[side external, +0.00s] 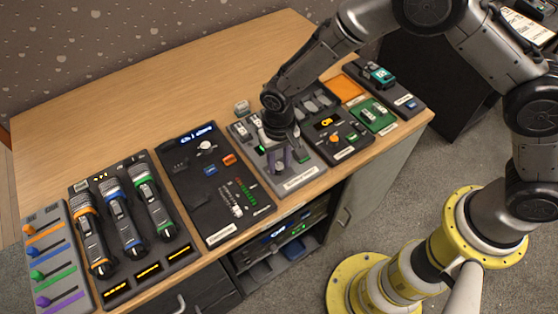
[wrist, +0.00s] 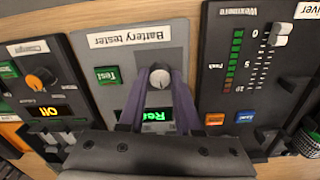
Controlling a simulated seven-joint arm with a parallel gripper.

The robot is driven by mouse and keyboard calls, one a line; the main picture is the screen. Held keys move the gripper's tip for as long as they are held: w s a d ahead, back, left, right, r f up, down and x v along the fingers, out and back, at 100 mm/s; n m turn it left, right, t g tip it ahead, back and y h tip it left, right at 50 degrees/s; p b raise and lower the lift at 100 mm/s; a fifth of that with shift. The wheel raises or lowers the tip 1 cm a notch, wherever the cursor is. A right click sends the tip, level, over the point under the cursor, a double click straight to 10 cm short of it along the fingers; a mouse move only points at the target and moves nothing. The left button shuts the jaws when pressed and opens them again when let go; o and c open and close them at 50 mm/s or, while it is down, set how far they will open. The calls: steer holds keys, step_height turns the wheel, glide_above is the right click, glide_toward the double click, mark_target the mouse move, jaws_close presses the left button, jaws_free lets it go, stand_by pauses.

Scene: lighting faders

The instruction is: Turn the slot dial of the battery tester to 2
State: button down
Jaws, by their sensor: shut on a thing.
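The battery tester (wrist: 88,50) is a grey panel whose label reads upside down in the wrist view; in the side view its panel (side external: 307,168) lies under my gripper. Its slot dial (wrist: 160,77) is a small round light-topped knob. My gripper (wrist: 161,80) has its two purple fingers on either side of the dial and is shut on it; the side view shows my gripper (side external: 279,165) pointing down at the panel. A green Test button (wrist: 108,74) sits beside the dial. A green-lit display (wrist: 158,115) is partly hidden by the gripper. The dial's setting and numbers are not readable.
A dark Wexmere panel (wrist: 222,20) with a fader and buttons adjoins on the right in the wrist view. A charger panel (wrist: 60,70) with an orange knob (wrist: 40,78) adjoins on the left. The wooden desk (side external: 100,110) is clear behind the devices.

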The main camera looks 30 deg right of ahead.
mark_target(279, 165)
steer(key=shift+r+m, duration=0.1)
steer(key=shift+m, duration=0.4)
steer(key=c, duration=0.6)
jaws_free()
step_height(279, 165, up, 14)
stand_by(0.4)
